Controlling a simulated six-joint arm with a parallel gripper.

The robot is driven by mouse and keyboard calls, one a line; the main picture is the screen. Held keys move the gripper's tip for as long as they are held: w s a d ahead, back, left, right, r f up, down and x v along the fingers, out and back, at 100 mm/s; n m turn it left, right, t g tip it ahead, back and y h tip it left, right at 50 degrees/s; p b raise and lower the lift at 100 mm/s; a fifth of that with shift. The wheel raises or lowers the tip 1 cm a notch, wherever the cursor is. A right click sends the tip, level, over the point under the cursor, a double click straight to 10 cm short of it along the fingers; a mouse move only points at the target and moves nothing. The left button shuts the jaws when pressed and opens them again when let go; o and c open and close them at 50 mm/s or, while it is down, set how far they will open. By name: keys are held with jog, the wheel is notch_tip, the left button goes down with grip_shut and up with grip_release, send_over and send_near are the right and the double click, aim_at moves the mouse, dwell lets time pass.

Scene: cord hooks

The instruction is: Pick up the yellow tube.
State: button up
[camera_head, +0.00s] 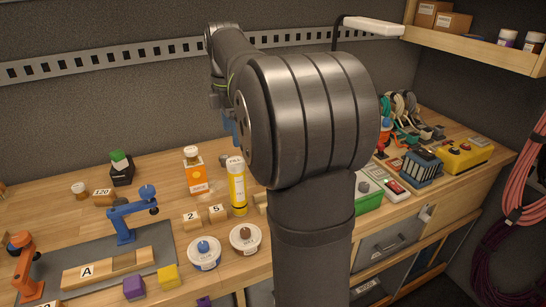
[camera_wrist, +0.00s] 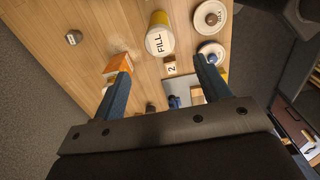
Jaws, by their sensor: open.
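The yellow tube (camera_head: 237,192) stands upright on the wooden bench, with a pale top, in front of my arm's left side. In the wrist view a yellow tube (camera_wrist: 158,19) shows with a white end marked FILL. My gripper (camera_wrist: 163,66) is open, its two blue fingers spread wide with nothing between them. The tube lies beyond the fingertips, near the middle of the gap, apart from both. In the head view my arm hides most of the gripper.
An orange and white container (camera_head: 195,174) stands left of the tube, close to the left fingertip in the wrist view. Numbered wooden blocks (camera_head: 217,214) and two round white-rimmed discs (camera_head: 204,254) sit close by. A blue clamp-like model (camera_head: 128,218) stands further left.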

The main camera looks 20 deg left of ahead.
aim_at(235, 162)
jog(key=f+m, duration=0.9)
jog(key=shift+s+d+f, duration=0.25)
jog(key=shift+f, duration=0.1)
jog(key=f, duration=0.5)
jog(key=shift+w+a+f, duration=0.1)
jog(key=shift+w+a, duration=0.1)
jog(key=shift+w, duration=0.15)
jog(key=c, duration=1.3)
jog(key=shift+o, duration=0.2)
